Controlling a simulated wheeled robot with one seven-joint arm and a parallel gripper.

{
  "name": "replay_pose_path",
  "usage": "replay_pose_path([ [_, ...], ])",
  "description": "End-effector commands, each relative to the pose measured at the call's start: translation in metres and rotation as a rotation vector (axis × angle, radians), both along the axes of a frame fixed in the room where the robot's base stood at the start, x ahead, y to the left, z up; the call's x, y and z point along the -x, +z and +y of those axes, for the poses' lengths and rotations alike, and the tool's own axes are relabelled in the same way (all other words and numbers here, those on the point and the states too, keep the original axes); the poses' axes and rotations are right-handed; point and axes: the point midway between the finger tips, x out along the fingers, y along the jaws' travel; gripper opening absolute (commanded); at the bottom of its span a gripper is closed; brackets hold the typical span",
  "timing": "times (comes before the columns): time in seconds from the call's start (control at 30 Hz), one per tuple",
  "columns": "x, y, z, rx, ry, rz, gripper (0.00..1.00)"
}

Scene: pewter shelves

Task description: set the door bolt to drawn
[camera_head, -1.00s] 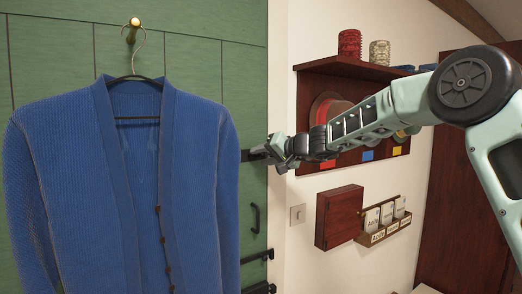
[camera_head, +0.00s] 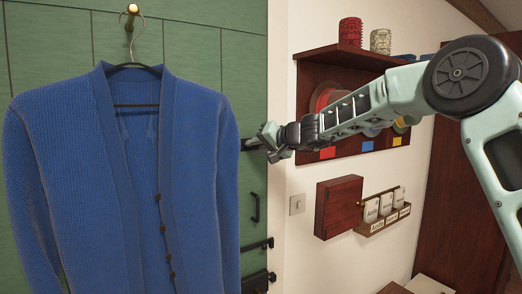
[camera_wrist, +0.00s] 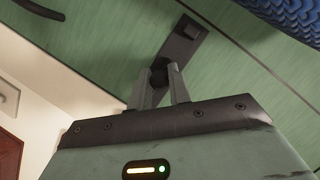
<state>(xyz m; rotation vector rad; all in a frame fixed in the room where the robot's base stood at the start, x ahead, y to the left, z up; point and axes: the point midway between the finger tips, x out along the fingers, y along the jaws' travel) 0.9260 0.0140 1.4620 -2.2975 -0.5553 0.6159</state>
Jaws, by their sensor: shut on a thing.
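The door bolt is a dark plate (camera_wrist: 183,43) with a round knob on the green door (camera_head: 205,50). In the head view only a short dark piece of the bolt (camera_head: 250,144) shows at the door's right edge, beside the blue cardigan. My gripper (camera_head: 267,138) is at the bolt. In the wrist view its two fingers (camera_wrist: 160,88) are shut on the dark bolt knob (camera_wrist: 158,77), just below the plate. The fingers partly hide the knob. Whether the bolt is drawn cannot be told.
A blue cardigan (camera_head: 90,180) hangs on a hanger from a brass peg (camera_head: 130,18), close left of my gripper. A black handle (camera_head: 255,207) and dark fittings (camera_head: 258,245) are lower on the door. A red shelf (camera_head: 345,62), wall box (camera_head: 338,207) and card rack (camera_head: 383,215) are right.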

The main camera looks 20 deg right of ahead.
Motion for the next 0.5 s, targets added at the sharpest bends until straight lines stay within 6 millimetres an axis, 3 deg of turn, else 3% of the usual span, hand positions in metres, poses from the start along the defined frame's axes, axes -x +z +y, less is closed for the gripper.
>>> replay_pose_path([
  [0.03, 0.003, -0.007, 0.011, 0.000, 0.008, -0.002, 0.00],
  [0.2, 0.009, -0.005, 0.029, -0.002, 0.005, -0.002, 0.00],
  [0.5, 0.011, -0.002, 0.034, -0.003, 0.007, 0.001, 0.00],
])
